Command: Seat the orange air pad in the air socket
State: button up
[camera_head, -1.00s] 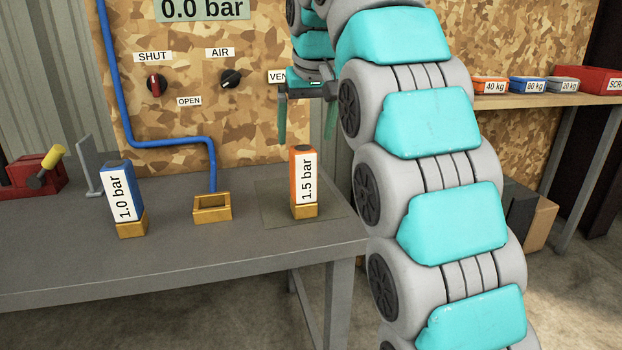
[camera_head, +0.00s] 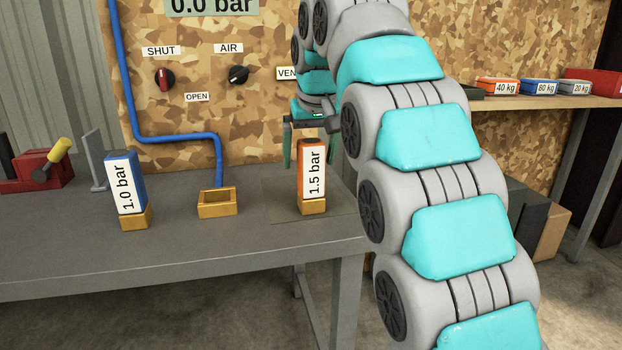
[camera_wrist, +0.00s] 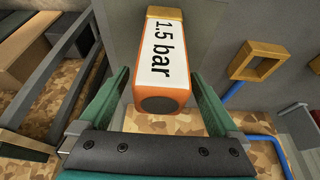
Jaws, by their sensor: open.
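The orange air pad (camera_head: 305,180), labelled 1.5 bar, stands upright on the bench with a yellow foot. The air socket (camera_head: 217,203) is an empty yellow square frame to its left, at the end of a blue pipe. My gripper (camera_head: 306,160) is open just above and behind the pad, partly hidden by the pad and my arm. In the wrist view the pad (camera_wrist: 160,70) lies between the two green fingers of my gripper (camera_wrist: 155,85), with no clear contact. The socket (camera_wrist: 258,61) shows to the right there.
A blue 1.0 bar pad (camera_head: 126,190) stands left of the socket. A red clamp-like tool (camera_head: 38,168) and a grey bracket (camera_head: 96,160) are farther left. The panel (camera_head: 250,110) with knobs rises behind. The front of the bench is clear.

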grip_shut()
dwell(0.8)
